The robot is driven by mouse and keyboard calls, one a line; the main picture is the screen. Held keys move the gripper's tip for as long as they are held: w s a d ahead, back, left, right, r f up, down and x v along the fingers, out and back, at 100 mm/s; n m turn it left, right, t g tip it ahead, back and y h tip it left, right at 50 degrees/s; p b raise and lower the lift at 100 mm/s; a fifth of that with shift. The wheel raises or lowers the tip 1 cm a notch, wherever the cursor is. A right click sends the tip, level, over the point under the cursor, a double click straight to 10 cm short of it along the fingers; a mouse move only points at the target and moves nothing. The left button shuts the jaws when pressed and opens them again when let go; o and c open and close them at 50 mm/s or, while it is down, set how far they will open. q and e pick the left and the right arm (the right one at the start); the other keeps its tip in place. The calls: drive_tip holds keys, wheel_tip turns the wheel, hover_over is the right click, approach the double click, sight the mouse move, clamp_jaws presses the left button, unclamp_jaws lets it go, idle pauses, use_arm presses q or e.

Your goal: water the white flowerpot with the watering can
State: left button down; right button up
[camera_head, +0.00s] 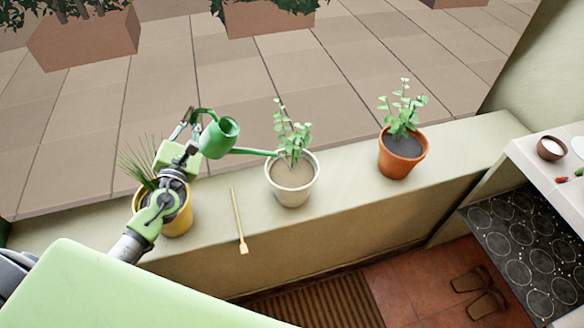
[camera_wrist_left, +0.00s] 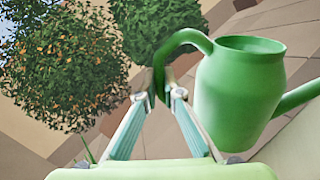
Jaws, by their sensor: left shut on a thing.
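The green watering can (camera_head: 218,138) is in the air above the ledge, left of the white flowerpot (camera_head: 292,182). My left gripper (camera_head: 192,118) is shut on the can's handle. In the left wrist view the gripper (camera_wrist_left: 162,92) has the handle between its fingers, and the can's body (camera_wrist_left: 238,95) is to the right. In the head view the can is tilted, and its spout points right, with the tip at the plant over the white pot's rim. The white pot stands upright with brown soil and a leafy plant. No water is visible. My right gripper is not in view.
A yellow pot (camera_head: 178,216) with a spiky plant stands under my left arm. A wooden stick (camera_head: 239,222) lies on the ledge (camera_head: 340,182) between the yellow and white pots. An orange pot (camera_head: 402,155) stands to the right. A counter with a small bowl (camera_head: 551,148) is at far right.

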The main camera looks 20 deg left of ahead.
use_arm(q)
drive_tip(key=shift+d, duration=0.15)
drive_tip(key=shift+f, duration=0.1)
drive_tip(key=shift+d+r+m, duration=0.25)
drive_tip(key=shift+r+m, duration=0.05)
idle(0.4)
drive_tip(key=shift+a+f, duration=0.15)
drive_tip(key=shift+f, duration=0.1)
drive_tip(key=a+r+n+g+p, duration=0.1)
drive_tip(key=a+r+n+p, duration=0.5)
drive_tip(key=a+n+p, duration=0.1)
drive_tip(key=shift+s+a+r+n+p, duration=0.2)
drive_tip(key=shift+a+r+n+p, duration=0.2)
drive_tip(key=shift+n, duration=0.2)
